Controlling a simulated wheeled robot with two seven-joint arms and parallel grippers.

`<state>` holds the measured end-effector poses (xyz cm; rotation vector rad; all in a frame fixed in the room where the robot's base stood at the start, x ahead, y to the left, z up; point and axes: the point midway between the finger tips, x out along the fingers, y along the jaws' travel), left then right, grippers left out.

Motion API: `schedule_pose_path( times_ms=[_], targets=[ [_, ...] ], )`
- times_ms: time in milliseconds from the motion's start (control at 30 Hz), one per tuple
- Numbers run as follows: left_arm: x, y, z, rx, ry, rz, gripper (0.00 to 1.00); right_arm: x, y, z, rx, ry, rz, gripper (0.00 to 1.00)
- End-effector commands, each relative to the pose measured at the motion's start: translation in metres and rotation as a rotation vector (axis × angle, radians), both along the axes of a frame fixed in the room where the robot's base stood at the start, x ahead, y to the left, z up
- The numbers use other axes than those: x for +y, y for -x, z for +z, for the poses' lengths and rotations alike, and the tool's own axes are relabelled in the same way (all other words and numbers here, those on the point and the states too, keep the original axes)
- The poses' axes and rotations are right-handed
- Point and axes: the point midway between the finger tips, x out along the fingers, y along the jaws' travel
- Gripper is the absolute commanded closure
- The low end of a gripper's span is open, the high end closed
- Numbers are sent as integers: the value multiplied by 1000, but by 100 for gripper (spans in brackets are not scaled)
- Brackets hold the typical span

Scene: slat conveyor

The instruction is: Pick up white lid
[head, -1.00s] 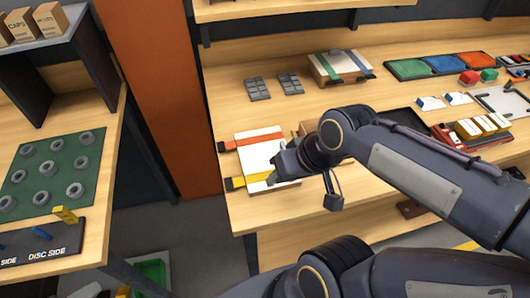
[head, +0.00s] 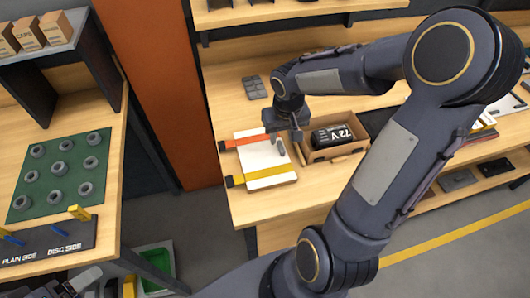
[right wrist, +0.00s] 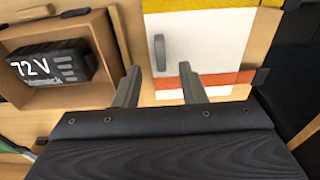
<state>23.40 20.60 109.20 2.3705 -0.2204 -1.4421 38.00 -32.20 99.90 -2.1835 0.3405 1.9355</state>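The white lid (head: 255,158) lies flat on the wooden bench, with a red strap (head: 250,141) and a yellow strap (head: 270,172) across it. It also shows in the right wrist view (right wrist: 212,48). A small grey upright handle (right wrist: 159,52) stands on it near one edge. My right gripper (head: 284,130) is above the lid's far right part, pointing down. Its two fingers (right wrist: 161,86) are apart and nothing is between them; the handle is beyond the fingertips in the wrist view.
An open cardboard box (head: 338,152) holding a black 72 V battery (head: 332,134) stands right beside the lid. A grey segmented pad (head: 254,87) lies behind. At left, a table carries a green mat (head: 45,197) with several grey rings. A floor gap separates the tables.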

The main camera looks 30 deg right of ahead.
Motion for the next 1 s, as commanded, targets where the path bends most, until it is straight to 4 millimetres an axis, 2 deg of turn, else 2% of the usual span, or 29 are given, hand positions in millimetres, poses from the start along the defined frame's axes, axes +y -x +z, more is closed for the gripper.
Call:
schedule_pose_path(
  times_ms=[133, 267, 567, 867, 1000],
  targets=[
    [0, 0, 8, 0, 0, 0, 24, 1, 1, -22, 6, -3, 2, 63],
    [0, 0, 7, 0, 0, 0, 24, 1, -2, -39, 4, -2, 2, 63],
    [0, 0, 7, 0, 0, 0, 24, 0, -2, -44, -1, -2, 1, 63],
    [0, 0, 7, 0, 0, 0, 24, 0, -2, -44, 0, -1, 1, 100],
    [0, 0, 7, 0, 0, 0, 24, 0, -3, -44, -2, -1, 1, 100]
  ],
)
